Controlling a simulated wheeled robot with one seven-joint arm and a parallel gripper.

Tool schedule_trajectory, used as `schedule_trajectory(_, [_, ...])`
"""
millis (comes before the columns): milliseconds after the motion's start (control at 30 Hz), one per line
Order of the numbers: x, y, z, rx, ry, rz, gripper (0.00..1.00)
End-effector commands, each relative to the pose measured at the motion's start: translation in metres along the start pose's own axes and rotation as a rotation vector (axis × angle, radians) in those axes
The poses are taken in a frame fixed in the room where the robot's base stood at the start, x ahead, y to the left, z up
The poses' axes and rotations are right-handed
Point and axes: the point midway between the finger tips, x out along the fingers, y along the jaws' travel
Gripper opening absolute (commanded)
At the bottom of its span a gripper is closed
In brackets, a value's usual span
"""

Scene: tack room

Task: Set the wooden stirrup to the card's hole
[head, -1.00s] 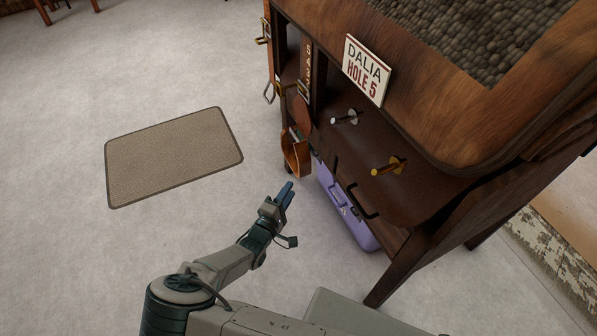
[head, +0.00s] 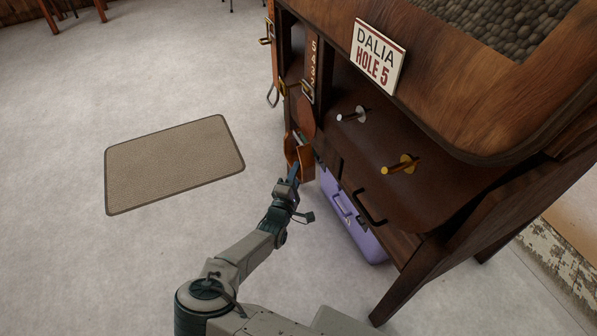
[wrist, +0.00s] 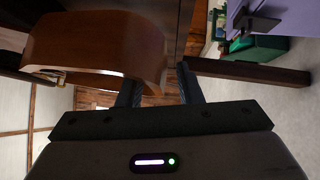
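The card (head: 374,61) reads "DALIA HOLE 5" and stands on the wooden cabinet's front edge. The numbered strap (head: 313,62) hangs at the cabinet's left part, with a brass buckle (head: 308,90) on it. The brown wooden stirrup (head: 306,160) hangs low below it. In the wrist view the stirrup (wrist: 95,42) is a broad curved band at upper left. My gripper (head: 293,172) is just below the stirrup in the head view. In the wrist view its fingers (wrist: 160,90) are apart. The stirrup's right side overlaps the left finger's tip; I cannot tell whether they touch.
A silver peg (head: 352,115) and a brass peg (head: 400,165) stick out from the cabinet's dark panel. A purple case (head: 350,215) sits under the panel. A beige mat (head: 175,163) lies on the open floor at left. A green box (wrist: 257,48) shows in the wrist view.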

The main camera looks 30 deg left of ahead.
Motion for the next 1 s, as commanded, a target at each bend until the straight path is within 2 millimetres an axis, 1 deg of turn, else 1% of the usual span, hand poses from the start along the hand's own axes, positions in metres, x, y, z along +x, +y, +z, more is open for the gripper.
schedule_trajectory(100, [0.012, -0.001, 0.0, 0.0, 0.0, 0.001, 0.32])
schedule_trajectory(200, [0.018, -0.001, 0.0, -0.001, 0.0, 0.0, 0.32])
schedule_trajectory(500, [0.02, 0.0, 0.0, -0.001, 0.001, 0.0, 0.32])
schedule_trajectory(567, [0.02, 0.0, 0.0, -0.001, 0.001, 0.0, 0.16])
schedule_trajectory(600, [0.019, 0.0, 0.0, -0.001, 0.001, 0.0, 0.05])
schedule_trajectory(633, [0.019, 0.0, 0.0, -0.001, 0.001, 0.0, 0.0])
schedule_trajectory(833, [0.02, 0.002, 0.0, -0.001, 0.0, 0.0, 0.0])
schedule_trajectory(1000, [0.022, 0.019, 0.002, 0.0, 0.0, 0.001, 0.0])
